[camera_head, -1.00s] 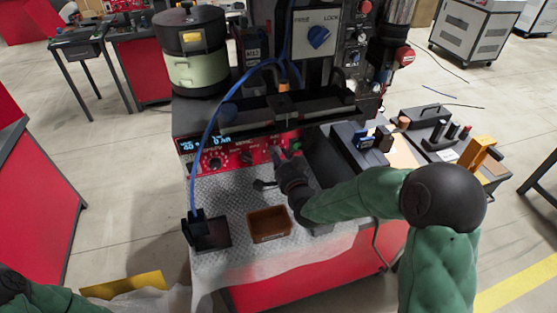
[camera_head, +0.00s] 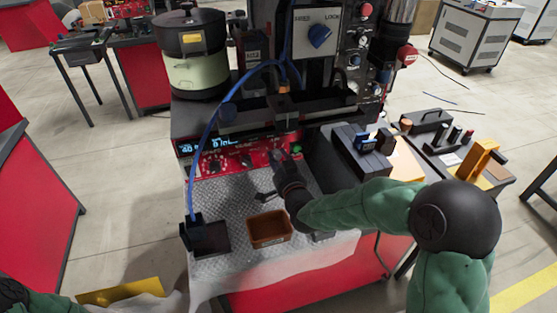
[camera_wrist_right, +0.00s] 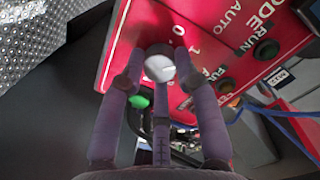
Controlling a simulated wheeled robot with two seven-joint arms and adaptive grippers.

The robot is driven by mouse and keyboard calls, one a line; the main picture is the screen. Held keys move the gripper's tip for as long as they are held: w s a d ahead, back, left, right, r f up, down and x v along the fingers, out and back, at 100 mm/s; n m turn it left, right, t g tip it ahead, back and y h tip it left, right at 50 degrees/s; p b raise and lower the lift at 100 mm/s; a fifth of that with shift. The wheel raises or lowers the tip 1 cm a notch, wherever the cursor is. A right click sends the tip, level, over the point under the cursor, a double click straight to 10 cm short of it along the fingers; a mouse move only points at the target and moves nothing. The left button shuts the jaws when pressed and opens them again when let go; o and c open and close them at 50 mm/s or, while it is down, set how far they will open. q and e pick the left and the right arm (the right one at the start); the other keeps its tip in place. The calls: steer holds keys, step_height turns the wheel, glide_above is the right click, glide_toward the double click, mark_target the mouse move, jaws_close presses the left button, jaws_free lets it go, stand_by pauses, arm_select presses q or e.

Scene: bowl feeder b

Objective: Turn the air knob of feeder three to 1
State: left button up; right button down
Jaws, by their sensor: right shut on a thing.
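The red control panel (camera_head: 235,160) runs along the front of the feeder machine, with a lit display (camera_head: 207,146) and dark knobs. My right gripper (camera_head: 283,160) is at the panel's right part, next to a green button (camera_head: 297,150). In the right wrist view my right gripper (camera_wrist_right: 160,76) has its fingers closed around a round knob (camera_wrist_right: 160,67) with a pale face. The marks 0 and 1 are printed on the red panel beside it. A short line shows on the knob's face; where it points is unclear. In the head view the hand hides the knob. My left gripper is out of view.
A brown tray (camera_head: 269,229) and a black holder (camera_head: 206,237) stand on the textured metal top below the panel. A blue hose (camera_head: 203,120) arches over the panel's left side. Blocks and tools crowd the bench to the right.

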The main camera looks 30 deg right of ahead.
steer(key=shift+w+d+r, duration=0.1)
steer(key=shift+d+r, duration=0.1)
steer(key=shift+r, duration=0.3)
steer(key=c, duration=0.9)
jaws_free()
steer(key=shift+f, duration=0.2)
steer(key=shift+a, duration=0.1)
steer(key=v, duration=1.2)
steer(key=shift+f, duration=0.1)
